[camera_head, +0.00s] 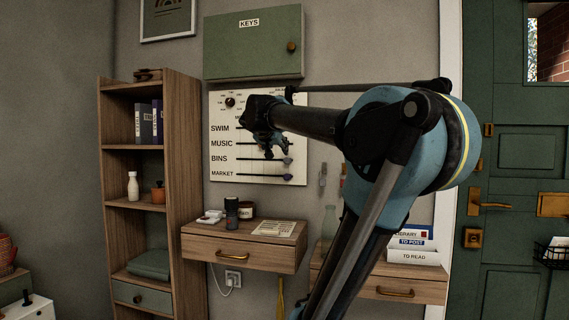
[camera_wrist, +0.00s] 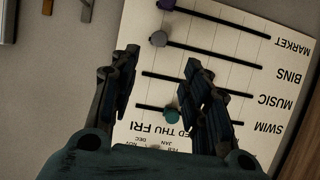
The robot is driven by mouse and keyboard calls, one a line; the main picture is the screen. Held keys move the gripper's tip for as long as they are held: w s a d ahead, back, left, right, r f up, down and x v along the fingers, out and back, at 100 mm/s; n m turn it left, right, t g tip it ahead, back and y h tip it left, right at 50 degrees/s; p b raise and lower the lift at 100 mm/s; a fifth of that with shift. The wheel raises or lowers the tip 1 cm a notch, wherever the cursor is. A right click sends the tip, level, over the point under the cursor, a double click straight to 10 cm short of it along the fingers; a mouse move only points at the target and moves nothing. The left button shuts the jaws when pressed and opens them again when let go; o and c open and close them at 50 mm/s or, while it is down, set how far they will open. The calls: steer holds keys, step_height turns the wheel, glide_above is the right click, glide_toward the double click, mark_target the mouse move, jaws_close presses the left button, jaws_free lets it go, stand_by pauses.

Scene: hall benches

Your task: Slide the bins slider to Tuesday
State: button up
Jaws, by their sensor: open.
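The cream planner board (camera_head: 225,110) hangs on the wall with SWIM, MUSIC, BINS and MARKET tracks; the wrist view shows it upside down. The grey bins knob (camera_wrist: 158,39) sits at the FRI end of its track; in the head view it is the knob (camera_head: 287,160) at the right. My gripper (camera_wrist: 162,64) is open and empty in front of the board. The bins knob appears just beyond the gap between its fingertips; I cannot tell any contact. The fingers hide parts of the music and swim tracks and the WED heading. The music knob is not clearly visible.
The purple market knob (camera_wrist: 165,5) is close to the bins knob, and the teal swim knob (camera_wrist: 172,116) shows between the fingers. A green KEYS cabinet (camera_head: 253,45) hangs above the board. A wooden drawer shelf (camera_head: 240,252) with small items juts out below.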

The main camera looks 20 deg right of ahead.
mark_target(286, 159)
steer(key=x, duration=1.4)
steer(key=shift+f, duration=0.15)
steer(key=shift+c, duration=0.3)
jaws_close()
